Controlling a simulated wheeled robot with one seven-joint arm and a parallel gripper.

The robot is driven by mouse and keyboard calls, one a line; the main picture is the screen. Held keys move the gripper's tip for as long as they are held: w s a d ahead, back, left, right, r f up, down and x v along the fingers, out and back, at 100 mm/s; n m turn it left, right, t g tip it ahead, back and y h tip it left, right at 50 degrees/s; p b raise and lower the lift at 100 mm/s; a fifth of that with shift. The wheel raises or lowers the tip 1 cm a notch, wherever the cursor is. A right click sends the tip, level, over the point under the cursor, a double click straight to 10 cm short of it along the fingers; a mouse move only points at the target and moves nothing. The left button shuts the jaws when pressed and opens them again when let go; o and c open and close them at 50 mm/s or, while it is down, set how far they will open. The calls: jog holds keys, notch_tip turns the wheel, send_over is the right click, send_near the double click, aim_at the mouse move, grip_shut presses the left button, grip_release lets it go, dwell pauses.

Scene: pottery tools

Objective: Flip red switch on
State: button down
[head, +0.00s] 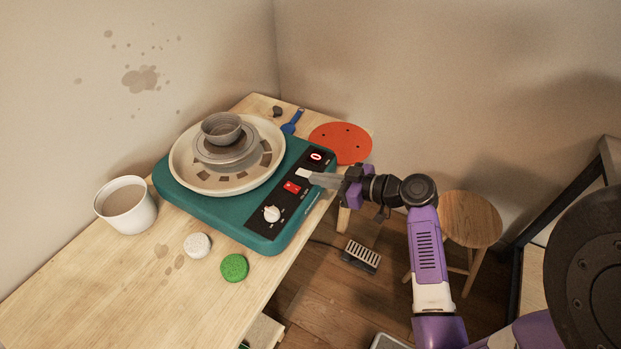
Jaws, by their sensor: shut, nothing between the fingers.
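The red switch (292,187) sits on the black control panel of the teal pottery wheel (210,213), between a white knob (271,213) and a small display with a red outline (317,156). Whether the switch is on or off is too small to tell. My gripper (304,174) is shut and empty. Its pale fingertips reach in from the right, over the panel, just above and right of the red switch in the picture. I cannot tell whether they touch the panel.
A grey clay bowl (222,128) sits on the wheel. A white cup (126,206), a white sponge (198,245) and a green sponge (234,268) lie on the wooden table (110,290). A red-orange disc (341,143) lies behind. A stool (469,219) and pedal (361,256) stand on the floor.

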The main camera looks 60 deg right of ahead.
jog(key=v, duration=0.3)
jog(key=f+b+v, duration=0.1)
jog(key=v, duration=0.1)
jog(key=shift+s+r, duration=0.1)
jog(key=shift+s, duration=0.3)
jog(key=d+m+h, duration=0.5)
jog(key=d, duration=0.1)
jog(key=s+a+r+n+y, duration=0.1)
jog(key=s+a, duration=0.4)
jog(key=a, duration=0.6)
jog(key=s+a+r+n+y, duration=0.2)
jog(key=s+a, duration=0.4)
jog(key=a, duration=0.6)
jog(key=s+a+r+n+y, duration=0.1)
jog(key=s+a, duration=0.4)
jog(key=a, duration=0.6)
jog(key=shift+s+a+r+n, duration=0.3)
jog(key=shift+a+r, duration=0.1)
jog(key=shift+r, duration=0.4)
